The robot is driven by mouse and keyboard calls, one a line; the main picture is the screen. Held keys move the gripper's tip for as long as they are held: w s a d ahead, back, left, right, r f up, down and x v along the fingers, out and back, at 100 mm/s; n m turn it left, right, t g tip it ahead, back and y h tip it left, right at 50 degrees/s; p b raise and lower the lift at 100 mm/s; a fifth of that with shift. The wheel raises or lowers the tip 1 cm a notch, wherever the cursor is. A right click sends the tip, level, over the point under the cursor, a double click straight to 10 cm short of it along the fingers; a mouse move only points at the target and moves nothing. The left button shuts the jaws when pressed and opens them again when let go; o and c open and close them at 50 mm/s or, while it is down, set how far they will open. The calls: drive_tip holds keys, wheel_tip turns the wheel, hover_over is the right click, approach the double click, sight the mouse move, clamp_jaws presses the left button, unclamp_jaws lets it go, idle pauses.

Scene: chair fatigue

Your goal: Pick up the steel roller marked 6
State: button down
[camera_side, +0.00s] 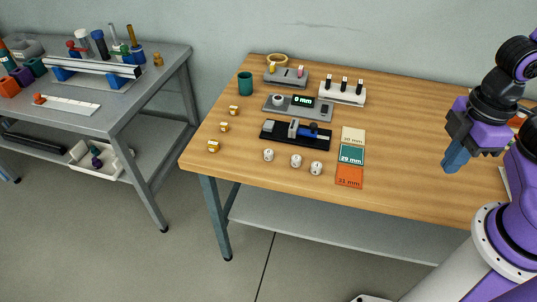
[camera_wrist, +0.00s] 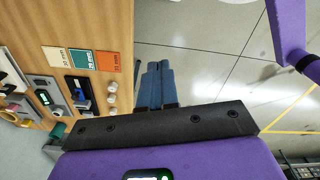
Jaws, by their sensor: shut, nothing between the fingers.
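Three small silver-white rollers stand in a row near the front of the wooden table: a left one (camera_side: 268,155), a middle one (camera_side: 296,161) and a right one (camera_side: 316,168). Their marks are too small to read, so I cannot tell which is 6. The rollers also show small at the left of the wrist view (camera_wrist: 112,98). My gripper (camera_side: 449,168) is at the right in the side view, above the table's front right part, well apart from the rollers. Its blue fingers (camera_wrist: 158,66) are together with nothing between them.
Three brass-coloured rollers (camera_side: 224,126) stand at the table's left. A black fixture with a blue part (camera_side: 310,143) and a grey gauge with a display (camera_side: 297,107) lie behind the silver rollers. Coloured cards (camera_side: 350,154) lie to their right. A cluttered grey bench (camera_side: 100,122) stands left.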

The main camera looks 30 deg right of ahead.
idle(0.3)
drive_tip(key=c, duration=0.7)
unclamp_jaws()
drive_tip(key=shift+c, duration=0.2)
drive_tip(key=w+a+f+n+t+h, duration=0.2)
drive_tip(key=w+a+f+n+h, duration=0.1)
drive_tip(key=w+a, duration=0.45)
drive_tip(key=w+a+f+n+t+h, duration=0.1)
drive_tip(key=w+a+f+n+h, duration=0.2)
drive_tip(key=w+a, duration=0.45)
drive_tip(key=n+t+h, duration=0.4)
drive_tip(key=n+t, duration=0.2)
drive_tip(key=n, duration=0.3)
approach(268, 155)
drive_tip(key=shift+t, duration=0.3)
drive_tip(key=x, duration=0.4)
drive_tip(key=shift+s+d, duration=0.1)
drive_tip(key=shift+d, duration=0.4)
drive_tip(key=shift+a+f+x, duration=0.1)
drive_tip(key=shift+a+x, duration=0.05)
drive_tip(key=shift+x, duration=1.2)
drive_tip(key=shift+a+f+x, duration=0.15)
drive_tip(key=shift+x, duration=1.15)
